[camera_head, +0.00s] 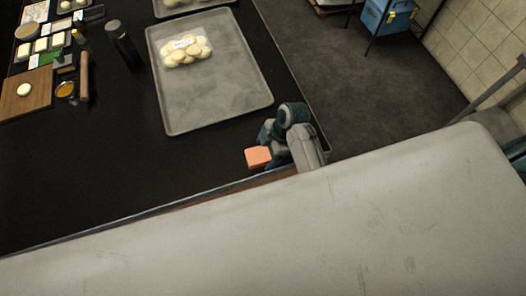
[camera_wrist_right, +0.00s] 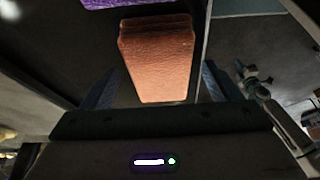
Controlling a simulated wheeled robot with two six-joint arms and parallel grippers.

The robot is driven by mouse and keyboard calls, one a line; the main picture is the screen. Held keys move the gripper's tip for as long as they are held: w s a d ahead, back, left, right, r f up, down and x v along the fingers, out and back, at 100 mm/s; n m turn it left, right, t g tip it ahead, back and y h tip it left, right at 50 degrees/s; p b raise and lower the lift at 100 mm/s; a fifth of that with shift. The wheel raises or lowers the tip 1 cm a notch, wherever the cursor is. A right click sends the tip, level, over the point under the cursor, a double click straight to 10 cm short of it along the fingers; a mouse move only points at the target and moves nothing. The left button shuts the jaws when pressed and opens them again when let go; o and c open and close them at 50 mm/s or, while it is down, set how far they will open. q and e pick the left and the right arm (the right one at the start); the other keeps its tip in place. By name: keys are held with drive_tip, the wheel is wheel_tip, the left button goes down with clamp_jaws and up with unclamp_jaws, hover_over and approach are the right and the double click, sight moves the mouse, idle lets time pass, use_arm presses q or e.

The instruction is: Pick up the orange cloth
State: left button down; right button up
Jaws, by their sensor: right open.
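The orange cloth (camera_head: 258,157) is a small folded block on the dark table near its front right corner. It also shows large in the right wrist view (camera_wrist_right: 158,62), upper middle. My right gripper (camera_head: 272,143) is right beside the cloth in the head view and hides part of that table corner. In the wrist view its two dark fingers stand apart, one on each side of the cloth's near end. The right gripper is open, and no finger visibly presses on the cloth. My left gripper is not in view.
A grey tray (camera_head: 215,105) with bagged dough balls lies behind the cloth. A black cylinder (camera_head: 121,42), rolling pin (camera_head: 84,77) and wooden board (camera_head: 27,96) are at left. A large pale surface (camera_head: 300,235) covers the foreground. A purple item (camera_wrist_right: 112,3) shows beyond the cloth.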

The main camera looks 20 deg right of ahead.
drive_tip(key=shift+a+f, duration=0.2)
drive_tip(key=shift+f, duration=0.3)
drive_tip(key=c, duration=1.1)
drive_tip(key=shift+r, duration=0.15)
drive_tip(key=shift+r+b, duration=0.55)
drive_tip(key=shift+r, duration=0.05)
drive_tip(key=shift+s+d+r+b, duration=0.1)
drive_tip(key=shift+s+r+b, duration=0.4)
drive_tip(key=shift+r+b, duration=0.3)
drive_tip(key=shift+s+d+r+b, duration=0.35)
drive_tip(key=shift+s+b, duration=0.4)
drive_tip(key=shift+s, duration=1.75)
drive_tip(key=shift+s+d+r+b, duration=0.35)
drive_tip(key=shift+s+b, duration=0.45)
drive_tip(key=shift+s, duration=1.65)
drive_tip(key=shift+s+d+r+b, duration=0.25)
drive_tip(key=shift+s+d+b, duration=0.35)
drive_tip(key=shift+s, duration=1.9)
drive_tip(key=shift+a, duration=0.2)
